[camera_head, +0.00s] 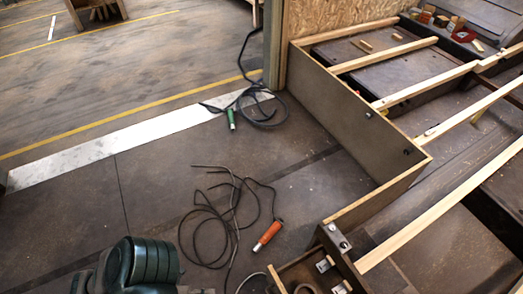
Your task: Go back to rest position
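Neither my left nor my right gripper shows in the head view, and no part of either arm can be made out for sure. Whether they are open, shut or holding anything cannot be seen. No object is named by the task.
A wooden-framed structure with slats (365,115) fills the right. An orange-handled tool (268,236) and a green-handled tool (231,119) lie on the floor near dark cables (228,212). A dark green ribbed object (143,264) stands at bottom left. The left floor (150,70) is largely clear.

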